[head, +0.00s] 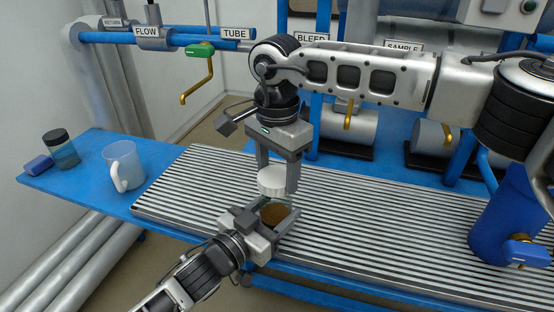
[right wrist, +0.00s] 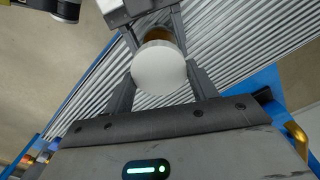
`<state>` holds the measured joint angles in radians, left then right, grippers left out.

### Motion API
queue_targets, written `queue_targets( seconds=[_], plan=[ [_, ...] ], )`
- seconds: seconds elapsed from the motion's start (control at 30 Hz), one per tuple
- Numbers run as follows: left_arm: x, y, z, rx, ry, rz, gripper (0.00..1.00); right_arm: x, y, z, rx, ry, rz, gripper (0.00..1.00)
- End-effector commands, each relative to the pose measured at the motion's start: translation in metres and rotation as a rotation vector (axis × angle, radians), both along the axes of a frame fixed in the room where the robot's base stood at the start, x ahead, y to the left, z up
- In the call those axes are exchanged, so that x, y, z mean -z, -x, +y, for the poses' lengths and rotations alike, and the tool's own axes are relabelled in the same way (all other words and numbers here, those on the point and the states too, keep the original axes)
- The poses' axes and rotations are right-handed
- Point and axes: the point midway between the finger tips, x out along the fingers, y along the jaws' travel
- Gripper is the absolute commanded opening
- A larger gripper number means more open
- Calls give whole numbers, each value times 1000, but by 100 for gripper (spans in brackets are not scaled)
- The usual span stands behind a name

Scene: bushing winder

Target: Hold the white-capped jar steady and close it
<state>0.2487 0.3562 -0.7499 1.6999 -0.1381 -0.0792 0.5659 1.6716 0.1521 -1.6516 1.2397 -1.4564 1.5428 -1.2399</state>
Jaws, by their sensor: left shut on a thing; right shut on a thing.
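The jar (head: 273,215) has brown contents and stands near the front edge of the slatted surface. My left gripper (head: 279,209) is shut on it, one finger on either side. The white cap (head: 272,181) is between the fingers of my right gripper (head: 277,188), which is shut on it from above. The cap is level and over the jar's mouth. Whether it touches the rim cannot be told. In the right wrist view the cap (right wrist: 158,68) hides most of the jar (right wrist: 157,33), whose brown part shows just beyond it.

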Motion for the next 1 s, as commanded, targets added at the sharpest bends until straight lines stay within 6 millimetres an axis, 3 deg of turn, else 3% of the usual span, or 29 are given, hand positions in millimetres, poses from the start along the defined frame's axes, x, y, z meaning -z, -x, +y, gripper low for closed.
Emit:
queue_targets(
  seconds=[0.43, 0.77, 1.0],
  plan=[
    [0, 0, 0, 0, -1, 1, 17, 0, 0, 0, 1, -1, -1, 36],
    [0, 0, 0, 0, -1, 1, 17, 16, 0, 0, 1, 1, -1, 36],
    [0, 0, 0, -1, -1, 1, 17, 17, 0, 0, 2, 0, -1, 36]
  ],
)
